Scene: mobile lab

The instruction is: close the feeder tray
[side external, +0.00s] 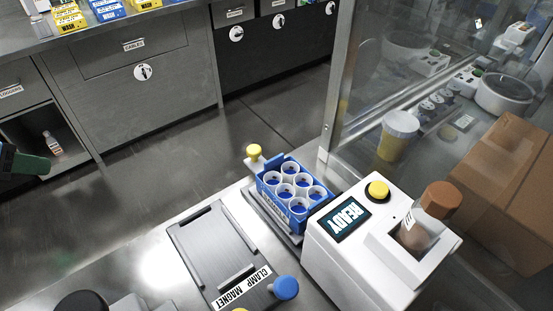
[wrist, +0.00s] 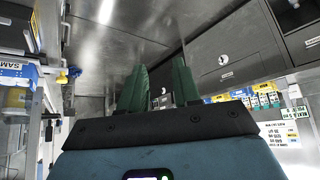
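The feeder tray (side external: 296,240) is a grey slide sticking out from the left side of a white machine (side external: 335,255) whose screen reads READY. A blue rack (side external: 270,184) with several white cups sits on it. A yellow knob (side external: 254,151) stands at the tray's outer end. My gripper (wrist: 158,85) has two green fingers, apart with nothing between them, in the wrist view. A green finger part (side external: 30,164) shows at the left edge of the side view, far left of the tray and not touching it. The wrist view does not show the tray clearly.
A clamp magnet plate (side external: 215,255) with a blue knob (side external: 286,288) lies left of the machine. A glass screen (side external: 385,90) and a cardboard box (side external: 505,190) stand behind and right. Grey cabinets (side external: 140,90) line the back; the floor between is clear.

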